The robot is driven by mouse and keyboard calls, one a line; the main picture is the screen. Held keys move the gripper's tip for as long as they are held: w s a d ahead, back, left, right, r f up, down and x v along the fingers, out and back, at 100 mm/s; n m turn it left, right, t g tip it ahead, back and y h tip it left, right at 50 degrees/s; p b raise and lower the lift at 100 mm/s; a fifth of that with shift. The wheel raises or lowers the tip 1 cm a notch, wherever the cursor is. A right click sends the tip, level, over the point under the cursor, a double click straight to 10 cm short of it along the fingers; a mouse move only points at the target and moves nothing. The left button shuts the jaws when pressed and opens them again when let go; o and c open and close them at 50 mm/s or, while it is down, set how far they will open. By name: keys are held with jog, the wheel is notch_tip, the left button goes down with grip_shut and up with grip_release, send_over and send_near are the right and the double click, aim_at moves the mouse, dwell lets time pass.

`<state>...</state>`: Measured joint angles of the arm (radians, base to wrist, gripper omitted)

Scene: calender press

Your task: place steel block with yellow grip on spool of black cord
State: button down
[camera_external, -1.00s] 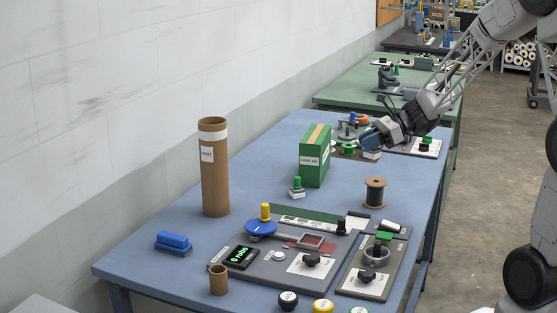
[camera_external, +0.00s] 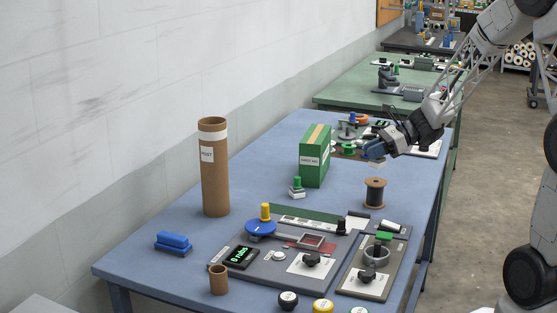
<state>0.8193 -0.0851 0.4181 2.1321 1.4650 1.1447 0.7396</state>
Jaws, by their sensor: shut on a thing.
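The spool of black cord (camera_external: 374,194) stands upright on the blue table, right of the green box, with a tan top flange. My gripper (camera_external: 374,152) is shut on a small pale steel block (camera_external: 377,164), which shows just below the fingers. The fingers hide its grip, so I cannot see any yellow on it. The block appears just above the spool in the picture, with a small gap between them; its exact height and depth are hard to tell.
A green box (camera_external: 314,156) stands left of the spool, with a small green-handled block (camera_external: 297,188) beside it. A tall cardboard tube (camera_external: 214,170) is farther left. The grey press panel (camera_external: 285,266) fills the front. Bare table surrounds the spool.

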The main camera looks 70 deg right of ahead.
aim_at(372, 166)
jog(key=shift+f, duration=0.35)
jog(key=shift+f, duration=2)
jog(key=shift+f, duration=0.1)
jog(key=c, duration=1)
grip_release()
jog(key=shift+r, duration=0.2)
jog(key=v, duration=1.2)
